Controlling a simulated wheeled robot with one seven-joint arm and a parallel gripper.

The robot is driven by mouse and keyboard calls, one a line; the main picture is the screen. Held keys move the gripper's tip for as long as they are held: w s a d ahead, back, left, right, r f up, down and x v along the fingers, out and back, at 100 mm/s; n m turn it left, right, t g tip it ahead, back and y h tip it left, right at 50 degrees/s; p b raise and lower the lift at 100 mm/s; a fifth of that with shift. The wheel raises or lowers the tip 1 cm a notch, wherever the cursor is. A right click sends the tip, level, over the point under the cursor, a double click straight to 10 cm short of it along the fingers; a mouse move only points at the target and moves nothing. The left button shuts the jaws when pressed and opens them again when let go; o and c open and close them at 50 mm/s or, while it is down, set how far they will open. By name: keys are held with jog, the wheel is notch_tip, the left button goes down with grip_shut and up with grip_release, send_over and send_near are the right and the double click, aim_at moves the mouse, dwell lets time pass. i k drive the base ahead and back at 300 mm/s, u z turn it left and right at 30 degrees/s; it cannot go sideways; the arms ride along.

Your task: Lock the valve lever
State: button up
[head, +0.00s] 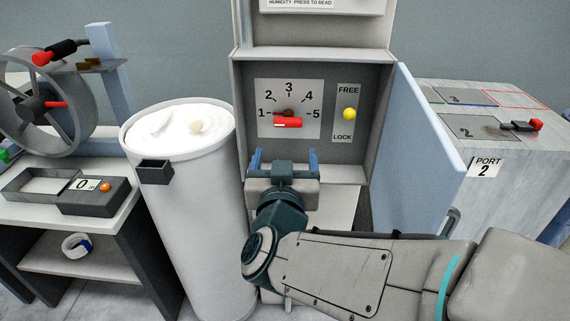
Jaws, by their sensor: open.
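The valve lever (288,123), with a red grip, sits on a white dial plate (269,96) numbered 1 to 5 inside an open grey cabinet. Its grip appears foreshortened, so I cannot tell which number it points to. Right of the dial, a yellow knob (349,114) sits on a narrow plate marked FREE above and LOCK below. The knob is about midway between the two words. My gripper (284,162) is open, with its two blue fingers upright and apart. It appears below the lever in the picture, empty and not touching the lever or the knob.
The blue cabinet door (418,150) stands open on the right. A tall white bin (190,200) with white fibre stands close on the left. Further left are a handwheel (48,105) and a bench (90,225). A marble-topped unit (480,125) is at right.

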aim_at(349, 113)
jog(key=z, duration=0.05)
jog(key=k, duration=1)
jog(key=u, duration=0.05)
